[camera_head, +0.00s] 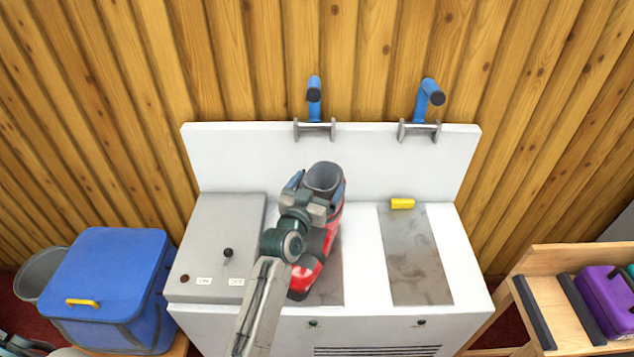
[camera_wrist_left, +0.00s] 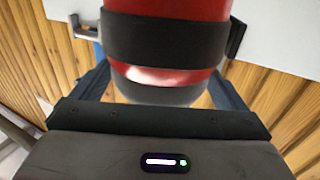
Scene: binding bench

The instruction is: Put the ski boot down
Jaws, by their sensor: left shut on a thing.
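A red and grey ski boot (camera_head: 307,272) stands upright over the left grey plate (camera_head: 329,291) on the white bench (camera_head: 367,285) in the head view. My left gripper (camera_head: 318,203) is shut on the boot's upper part, near its cuff. In the left wrist view the boot's red shell and dark band (camera_wrist_left: 165,45) fill the space between the fingers. I cannot tell whether the sole touches the plate, as my arm and the boot hide it. My right gripper is out of view.
The right grey plate (camera_head: 415,255) holds only a yellow block (camera_head: 402,203) at its back end. Two blue-handled levers (camera_head: 314,95) (camera_head: 431,92) rise behind the bench. A grey control box (camera_head: 215,240) is left of the boot. A blue cooler (camera_head: 110,285) and a wooden rack (camera_head: 560,300) flank the bench.

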